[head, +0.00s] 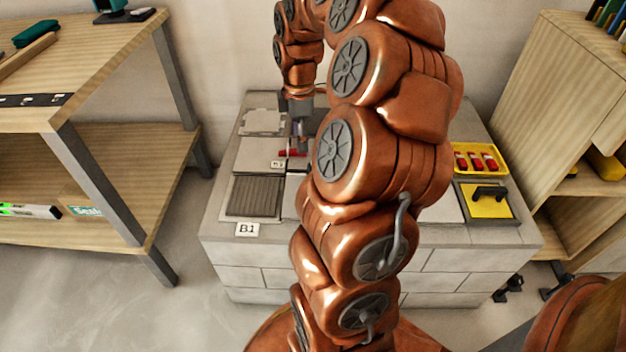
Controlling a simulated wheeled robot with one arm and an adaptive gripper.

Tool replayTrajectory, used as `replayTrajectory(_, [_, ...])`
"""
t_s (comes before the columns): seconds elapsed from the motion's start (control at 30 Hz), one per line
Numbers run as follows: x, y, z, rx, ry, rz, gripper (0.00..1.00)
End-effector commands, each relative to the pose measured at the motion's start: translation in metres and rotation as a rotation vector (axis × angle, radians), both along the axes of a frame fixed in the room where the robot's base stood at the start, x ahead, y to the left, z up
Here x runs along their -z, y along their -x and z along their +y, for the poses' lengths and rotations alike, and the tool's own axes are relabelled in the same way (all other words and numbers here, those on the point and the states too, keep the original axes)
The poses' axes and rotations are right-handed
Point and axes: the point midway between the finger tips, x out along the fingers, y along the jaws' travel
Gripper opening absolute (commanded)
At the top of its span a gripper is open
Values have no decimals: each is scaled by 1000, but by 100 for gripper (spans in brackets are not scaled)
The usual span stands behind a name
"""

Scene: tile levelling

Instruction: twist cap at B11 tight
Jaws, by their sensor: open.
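My gripper (301,132) points down over the left part of the tiled block, just above or beside a small red piece (289,153). The red piece looks like a levelling cap on the seam between the pale tiles. The gripper is small in the view, and I cannot tell whether it touches the piece. No B11 label is readable, so I cannot tell whether this is the cap at B11. My arm hides the middle of the block.
A ribbed dark grey tile (254,197) lies at the block's (395,255) front left. Wooden shelving stands left (150,165) and right (530,90).

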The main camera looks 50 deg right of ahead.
Motion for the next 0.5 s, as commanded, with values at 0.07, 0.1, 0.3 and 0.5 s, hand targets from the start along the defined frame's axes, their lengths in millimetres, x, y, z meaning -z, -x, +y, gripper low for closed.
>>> replayTrajectory(0.07, [26, 2, -17, -13, 2, 3, 57])
replayTrajectory(0.1, [32, 3, -24, -21, 3, 2, 57])
replayTrajectory(0.3, [43, 5, -41, -41, 9, -1, 57])
replayTrajectory(0.5, [55, 6, -41, -44, 8, 2, 57])
